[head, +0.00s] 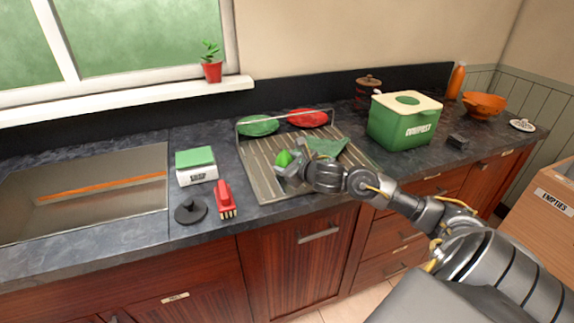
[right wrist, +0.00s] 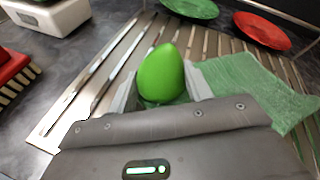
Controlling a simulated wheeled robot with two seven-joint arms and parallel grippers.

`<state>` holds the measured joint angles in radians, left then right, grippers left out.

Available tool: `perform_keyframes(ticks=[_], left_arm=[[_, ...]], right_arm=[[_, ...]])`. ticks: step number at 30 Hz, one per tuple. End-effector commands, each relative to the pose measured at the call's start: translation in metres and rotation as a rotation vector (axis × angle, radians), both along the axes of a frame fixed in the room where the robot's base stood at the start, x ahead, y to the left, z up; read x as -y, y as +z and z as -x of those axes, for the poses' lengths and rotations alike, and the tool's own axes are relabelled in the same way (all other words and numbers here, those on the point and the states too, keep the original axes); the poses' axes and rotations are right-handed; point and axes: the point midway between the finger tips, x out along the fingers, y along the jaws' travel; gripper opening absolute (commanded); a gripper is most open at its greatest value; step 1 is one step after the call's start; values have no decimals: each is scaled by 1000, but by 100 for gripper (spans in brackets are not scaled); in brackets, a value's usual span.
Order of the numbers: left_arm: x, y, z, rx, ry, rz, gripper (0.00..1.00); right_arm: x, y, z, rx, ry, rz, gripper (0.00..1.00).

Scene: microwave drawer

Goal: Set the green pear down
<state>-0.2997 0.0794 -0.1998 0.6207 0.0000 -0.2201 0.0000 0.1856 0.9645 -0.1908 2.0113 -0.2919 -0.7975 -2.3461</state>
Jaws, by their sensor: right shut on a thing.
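The green pear (head: 284,158) is between the fingers of my right gripper (head: 287,166), over the slatted drying rack. In the right wrist view the pear (right wrist: 162,75) stands between the two grey fingers, and my right gripper (right wrist: 160,92) is shut on it. Its lower part is hidden by the gripper body, so I cannot tell whether it touches the slats. The drying rack (head: 262,175) lies on the counter right of the sink. My left gripper does not show.
A green cloth (head: 328,146) lies on the rack beside my right gripper. A green plate (head: 258,126) and a red plate (head: 307,118) stand at the rack's back. A red brush (head: 224,197), a black stopper (head: 190,210) and a green-topped box (head: 196,166) sit left. A green compost bin (head: 403,122) stands right.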

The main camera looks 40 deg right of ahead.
Motion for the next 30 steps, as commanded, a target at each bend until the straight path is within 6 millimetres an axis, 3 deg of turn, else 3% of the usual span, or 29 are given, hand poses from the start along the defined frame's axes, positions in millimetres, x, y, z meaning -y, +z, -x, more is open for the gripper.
perform_keyframes(ticks=[1, 4, 6, 7, 12, 25, 30], left_arm=[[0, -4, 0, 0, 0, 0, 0], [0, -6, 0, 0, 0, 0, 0], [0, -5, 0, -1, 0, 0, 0], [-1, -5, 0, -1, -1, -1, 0], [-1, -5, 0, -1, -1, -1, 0], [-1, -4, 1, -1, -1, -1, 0], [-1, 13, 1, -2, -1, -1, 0]], right_arm=[[-3, -15, 3, -26, 6, 4, 19], [-3, -18, 3, -29, 5, 5, 19], [-3, -18, 3, -30, 6, 4, 10], [-3, -18, 4, -31, 5, 4, 52], [-3, -19, 4, -31, 7, 4, 71], [-5, -17, 3, -30, 11, 3, 71], [-6, -4, 3, -30, 12, 0, 71]])
